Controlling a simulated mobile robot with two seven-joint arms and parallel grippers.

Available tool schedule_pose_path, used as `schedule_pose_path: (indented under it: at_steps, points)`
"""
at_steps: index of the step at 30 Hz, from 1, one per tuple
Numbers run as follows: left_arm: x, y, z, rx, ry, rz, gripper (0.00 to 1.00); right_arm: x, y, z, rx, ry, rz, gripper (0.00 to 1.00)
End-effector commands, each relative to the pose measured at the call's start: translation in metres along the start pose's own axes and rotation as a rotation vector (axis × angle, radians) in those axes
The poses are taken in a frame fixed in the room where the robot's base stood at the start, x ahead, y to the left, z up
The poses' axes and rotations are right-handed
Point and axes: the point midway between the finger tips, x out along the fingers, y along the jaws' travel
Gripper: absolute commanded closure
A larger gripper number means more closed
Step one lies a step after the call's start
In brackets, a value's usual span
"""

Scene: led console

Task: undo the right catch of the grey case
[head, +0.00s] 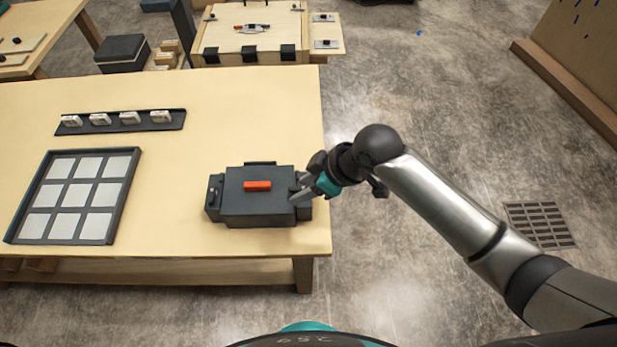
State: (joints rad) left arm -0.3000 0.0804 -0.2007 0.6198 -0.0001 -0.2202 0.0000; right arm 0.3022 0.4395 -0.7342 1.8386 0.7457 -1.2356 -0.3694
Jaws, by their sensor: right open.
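The dark grey case (259,210) stands shut on the wooden table near its right front corner. A red-orange bar (257,186) lies on its lid. A small catch (214,194) shows on its left end. My right gripper (299,191) is at the case's right end, its fingers pointing left and spread open around or just over the right catch. The fingers hide most of that catch, so I cannot tell whether they touch it or how it stands. My left gripper is not in view.
A framed panel of pale squares (75,195) lies on the left of the table (190,240). A dark strip with several small white blocks (120,122) lies behind it. The table's right edge is close beside the case.

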Motion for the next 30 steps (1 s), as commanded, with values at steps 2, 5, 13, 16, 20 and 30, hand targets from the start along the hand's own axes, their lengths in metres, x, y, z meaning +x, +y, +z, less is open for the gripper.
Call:
schedule_pose_path:
  at_steps: [2, 5, 13, 16, 20, 30]
  points:
    - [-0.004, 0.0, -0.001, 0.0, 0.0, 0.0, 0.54, -0.014, 0.01, -0.01, -0.091, -0.018, -0.023, 0.54]
    - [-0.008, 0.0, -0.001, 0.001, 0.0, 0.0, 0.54, -0.029, 0.018, -0.017, -0.187, -0.044, -0.063, 0.54]
    - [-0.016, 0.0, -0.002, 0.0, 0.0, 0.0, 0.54, -0.078, 0.047, -0.017, -0.35, -0.13, -0.143, 0.54]
    - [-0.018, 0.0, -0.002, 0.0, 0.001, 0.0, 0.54, -0.092, 0.056, -0.015, -0.372, -0.151, -0.161, 0.54]
    - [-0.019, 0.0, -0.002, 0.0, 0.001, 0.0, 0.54, -0.103, 0.061, -0.013, -0.385, -0.164, -0.176, 0.54]
    - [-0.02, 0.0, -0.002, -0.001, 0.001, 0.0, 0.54, -0.07, 0.055, -0.006, -0.386, -0.166, -0.185, 0.54]
